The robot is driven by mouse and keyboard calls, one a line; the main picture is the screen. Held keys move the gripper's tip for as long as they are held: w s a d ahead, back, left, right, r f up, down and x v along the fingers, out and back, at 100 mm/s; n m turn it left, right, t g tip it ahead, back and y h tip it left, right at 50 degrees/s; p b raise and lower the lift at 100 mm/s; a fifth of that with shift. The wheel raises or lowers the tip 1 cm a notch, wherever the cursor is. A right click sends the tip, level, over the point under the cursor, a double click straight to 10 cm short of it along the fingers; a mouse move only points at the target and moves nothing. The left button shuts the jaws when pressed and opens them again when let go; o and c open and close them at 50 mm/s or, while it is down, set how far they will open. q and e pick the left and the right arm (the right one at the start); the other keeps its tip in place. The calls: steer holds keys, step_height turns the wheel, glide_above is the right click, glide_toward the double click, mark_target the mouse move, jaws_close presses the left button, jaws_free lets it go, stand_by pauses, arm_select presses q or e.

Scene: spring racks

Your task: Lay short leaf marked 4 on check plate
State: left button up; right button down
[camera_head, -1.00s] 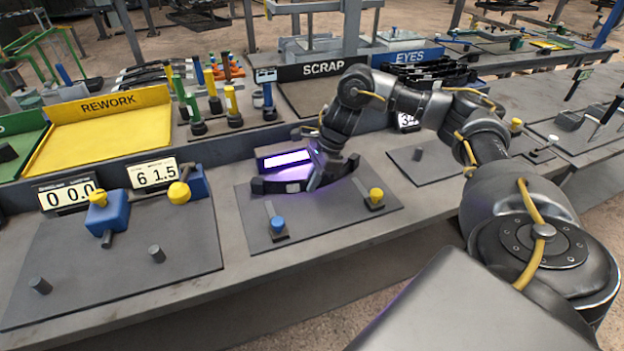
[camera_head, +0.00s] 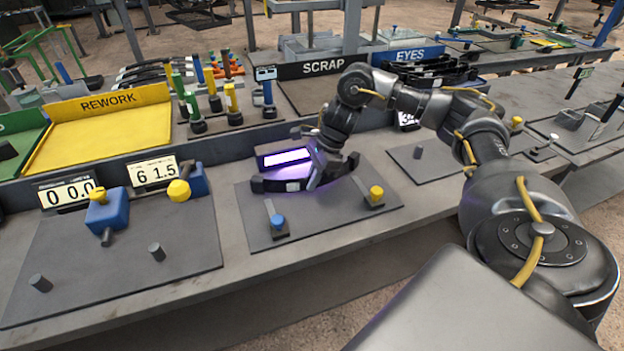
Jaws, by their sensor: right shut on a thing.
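A dark, slightly curved leaf (camera_head: 268,185) with a small white tag is above or on the back part of a grey plate (camera_head: 328,222) in the head view. The tag is too small to read. My right gripper (camera_head: 313,184) is shut on the leaf near its middle and hides part of it. I cannot tell whether the leaf touches the plate. A lit purple-white lamp bar (camera_head: 287,158) stands just behind the leaf. My left gripper is not in view.
A blue-knobbed clamp (camera_head: 277,222) and a yellow-knobbed clamp (camera_head: 376,196) stand on the plate's front. At left is another plate (camera_head: 75,270) with pegs, blue gauges and number displays (camera_head: 66,193). A yellow REWORK tray (camera_head: 105,135) and a SCRAP bin (camera_head: 323,66) lie behind.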

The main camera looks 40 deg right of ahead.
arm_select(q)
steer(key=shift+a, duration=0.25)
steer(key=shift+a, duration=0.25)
arm_select(e)
steer(key=shift+w, duration=0.15)
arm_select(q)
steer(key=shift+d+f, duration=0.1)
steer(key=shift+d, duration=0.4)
arm_select(e)
steer(key=shift+w+d, duration=0.15)
steer(key=shift+w, duration=0.2)
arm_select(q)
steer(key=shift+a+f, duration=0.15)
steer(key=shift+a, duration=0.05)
arm_select(e)
steer(key=shift+f, duration=0.1)
steer(key=c, duration=1.5)
jaws_free()
steer(key=shift+o, duration=1.1)
steer(key=shift+s+f, duration=0.1)
steer(key=shift+f, duration=0.05)
steer(key=o, duration=0.3)
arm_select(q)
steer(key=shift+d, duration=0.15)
